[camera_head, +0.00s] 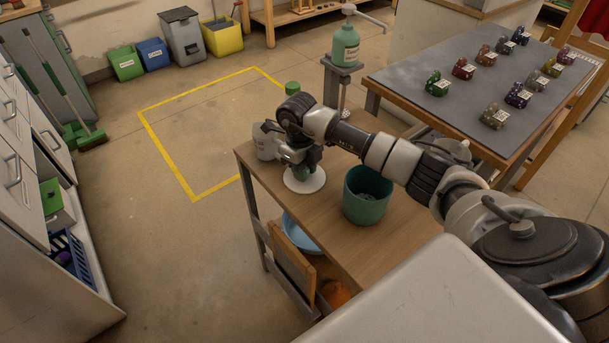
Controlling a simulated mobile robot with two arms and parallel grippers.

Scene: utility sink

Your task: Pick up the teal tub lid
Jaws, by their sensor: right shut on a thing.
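The teal tub (362,208) stands upright and open on the wooden table, with some grey contents inside. Left of it is a pale round disc (304,186) with a dark green part at its middle, which looks like the teal tub lid. My right gripper (301,170) points down over the disc and is shut on the green part, partly hiding it. I cannot tell whether the disc touches the table. My left gripper is not in view.
A whitish container (265,143) stands close behind the gripper at the table's left edge. A green pump bottle (345,45) stands on a post beyond. A grey-topped table (460,85) at the right holds several small coloured objects. A blue basin (300,234) sits below.

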